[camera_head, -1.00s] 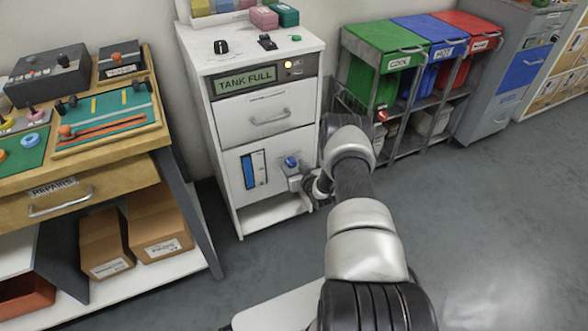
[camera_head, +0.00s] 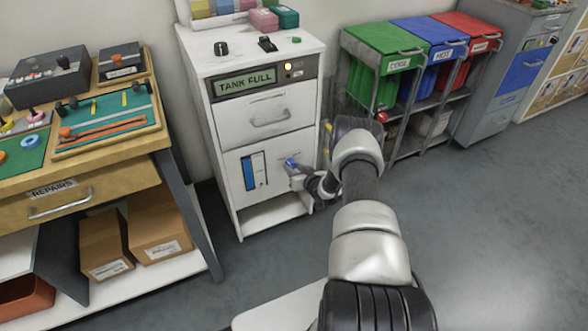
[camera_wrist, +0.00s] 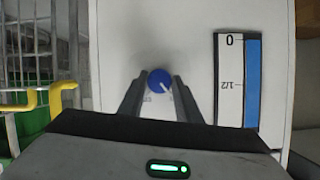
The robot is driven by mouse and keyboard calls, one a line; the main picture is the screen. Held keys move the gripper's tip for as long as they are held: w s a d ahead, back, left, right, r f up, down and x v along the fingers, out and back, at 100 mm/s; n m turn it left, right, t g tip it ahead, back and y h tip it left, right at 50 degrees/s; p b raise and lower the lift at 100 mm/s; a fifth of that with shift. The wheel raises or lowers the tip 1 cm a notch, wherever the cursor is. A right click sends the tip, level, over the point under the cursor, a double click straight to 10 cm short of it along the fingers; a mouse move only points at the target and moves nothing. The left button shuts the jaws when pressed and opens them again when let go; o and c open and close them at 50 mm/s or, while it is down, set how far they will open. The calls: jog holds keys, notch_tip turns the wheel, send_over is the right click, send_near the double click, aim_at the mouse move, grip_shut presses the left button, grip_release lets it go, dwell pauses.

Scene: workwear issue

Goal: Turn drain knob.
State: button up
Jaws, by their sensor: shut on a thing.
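The blue drain knob (camera_wrist: 158,80) is on the white front of the cabinet (camera_wrist: 200,15), with a white pointer line slanting to the lower right in the wrist view. My gripper (camera_wrist: 159,85) is shut on it, one dark finger on each side. In the head view my gripper (camera_head: 298,170) reaches the cabinet's lower panel from the right and mostly hides the knob (camera_head: 290,163). A tall gauge (camera_head: 254,171) with a blue column is left of the knob. The cabinet's display (camera_head: 247,83) reads TANK FULL, and a pale lamp (camera_head: 288,66) is beside it.
A drawer handle (camera_head: 270,118) is above the knob. A rack with green (camera_head: 385,45), blue (camera_head: 428,30) and red (camera_head: 470,25) lidded bins stands right of the cabinet. A wooden workbench (camera_head: 120,140) stands to the left. Yellow hooked bars (camera_wrist: 50,99) show at the wrist view's left.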

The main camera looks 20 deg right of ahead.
jog(key=m+y, duration=0.2)
jog(key=m, duration=0.1)
jog(key=shift+d, duration=0.2)
jog(key=m+y, duration=0.1)
jog(key=m, duration=0.1)
jog(key=shift+s+f+m+y, duration=0.1)
jog(key=shift+f+m+y, duration=0.05)
jog(key=shift+m+y, duration=0.2)
jog(key=m+t+y, duration=0.1)
jog(key=m, duration=0.2)
jog(key=shift+d+f+y, duration=0.1)
jog(key=shift+y, duration=0.25)
jog(key=shift+m+t+y, duration=0.5)
jog(key=shift+m+t, duration=0.1)
jog(key=shift+m, duration=0.85)
jog(key=shift+c, duration=0.2)
jog(key=shift+m, duration=0.3)
jog(key=o, duration=1.1)
